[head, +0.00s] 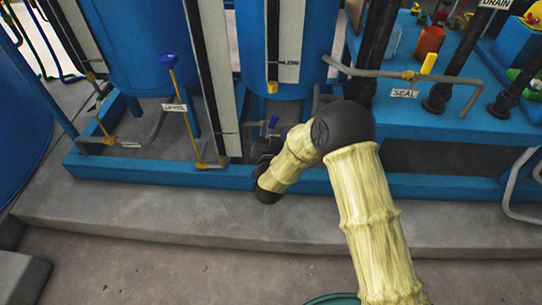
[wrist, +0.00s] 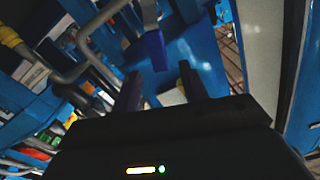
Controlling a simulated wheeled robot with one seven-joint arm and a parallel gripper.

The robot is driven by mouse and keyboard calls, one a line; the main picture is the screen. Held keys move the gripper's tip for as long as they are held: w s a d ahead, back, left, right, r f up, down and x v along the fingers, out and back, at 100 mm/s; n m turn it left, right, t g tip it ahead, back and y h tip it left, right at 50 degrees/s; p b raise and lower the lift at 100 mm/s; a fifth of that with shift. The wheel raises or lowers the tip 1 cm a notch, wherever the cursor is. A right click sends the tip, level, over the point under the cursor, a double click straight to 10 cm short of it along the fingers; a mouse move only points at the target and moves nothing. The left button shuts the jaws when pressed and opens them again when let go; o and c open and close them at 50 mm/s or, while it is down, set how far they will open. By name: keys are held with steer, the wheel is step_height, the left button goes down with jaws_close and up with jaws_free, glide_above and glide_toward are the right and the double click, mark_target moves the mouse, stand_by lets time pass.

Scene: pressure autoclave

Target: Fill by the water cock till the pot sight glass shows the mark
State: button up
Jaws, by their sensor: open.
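My gripper (wrist: 162,86) is open and empty in the wrist view, its two dark fingers apart. A blue lever handle (wrist: 155,50) shows just beyond the fingertips, apart from them as far as I can tell. In the head view a small blue lever (head: 271,125) stands beside my dark wrist, low in front of the middle blue tank. I cannot read which cock it is. No water level or mark is readable. My arm hides the fingers in the head view.
A yellow rod with a blue knob (head: 168,60) rises at left by a small label. A grey pipe with a yellow handle (head: 429,63) runs above the "SEAL" label (head: 404,94). Dark pipes stand at right. The concrete step (head: 150,215) in front is clear.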

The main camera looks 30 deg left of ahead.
steer(key=p+v, duration=0.2)
steer(key=v, duration=1)
steer(key=shift+w, duration=0.1)
stand_by(6.7)
